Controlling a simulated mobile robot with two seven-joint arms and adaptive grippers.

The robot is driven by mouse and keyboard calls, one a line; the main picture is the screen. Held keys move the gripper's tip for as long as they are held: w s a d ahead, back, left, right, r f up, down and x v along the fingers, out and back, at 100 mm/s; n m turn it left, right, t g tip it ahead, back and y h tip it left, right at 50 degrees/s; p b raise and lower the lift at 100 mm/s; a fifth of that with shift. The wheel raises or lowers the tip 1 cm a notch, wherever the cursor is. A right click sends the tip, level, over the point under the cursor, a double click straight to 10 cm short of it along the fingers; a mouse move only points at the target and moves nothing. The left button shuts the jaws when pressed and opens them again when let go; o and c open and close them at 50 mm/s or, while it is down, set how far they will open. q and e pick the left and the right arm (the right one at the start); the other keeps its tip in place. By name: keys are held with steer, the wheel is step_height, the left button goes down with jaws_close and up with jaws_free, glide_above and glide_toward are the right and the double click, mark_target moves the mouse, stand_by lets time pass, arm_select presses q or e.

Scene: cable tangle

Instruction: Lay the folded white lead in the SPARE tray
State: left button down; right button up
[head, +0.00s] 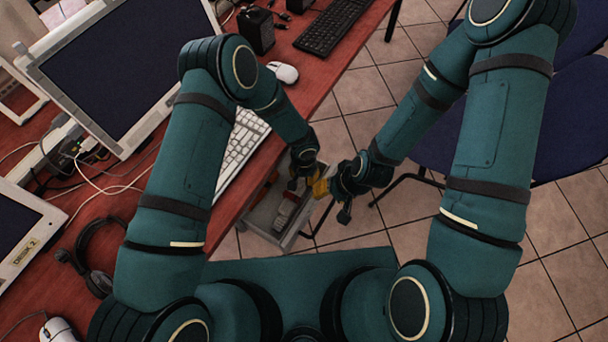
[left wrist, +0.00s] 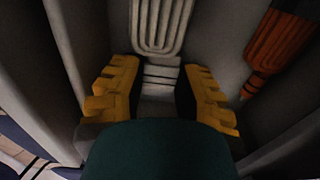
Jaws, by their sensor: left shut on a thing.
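The folded white lead (left wrist: 162,28) lies in flat loops with a pale band around it, in the left wrist view. My left gripper (left wrist: 160,92) has yellow pads on both sides of its near, banded end and is shut on it. The lead is low between the grey walls of a tray (left wrist: 75,45). In the head view my left gripper (head: 297,184) reaches down at the grey tray (head: 262,236) beside the desk. No SPARE label is readable. My right gripper (head: 340,200) is just right of the tray; its jaw gap is unclear.
A folded orange-red lead (left wrist: 280,45) lies right of the white one in the left wrist view. The red desk (head: 225,205) edges the tray's left side, with a keyboard (head: 240,150) near that edge. Blue chairs (head: 568,120) stand at right. Tiled floor is open between.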

arm_select(q)
steer(key=shift+f, duration=0.15)
arm_select(e)
steer(key=shift+f, duration=0.2)
arm_select(q)
steer(key=c, duration=0.7)
jaws_free()
steer(key=shift+r+p, duration=2.35)
steer(key=shift+r, duration=2.2)
arm_select(e)
step_height(320, 180, up, 5)
steer(key=shift+f, duration=0.1)
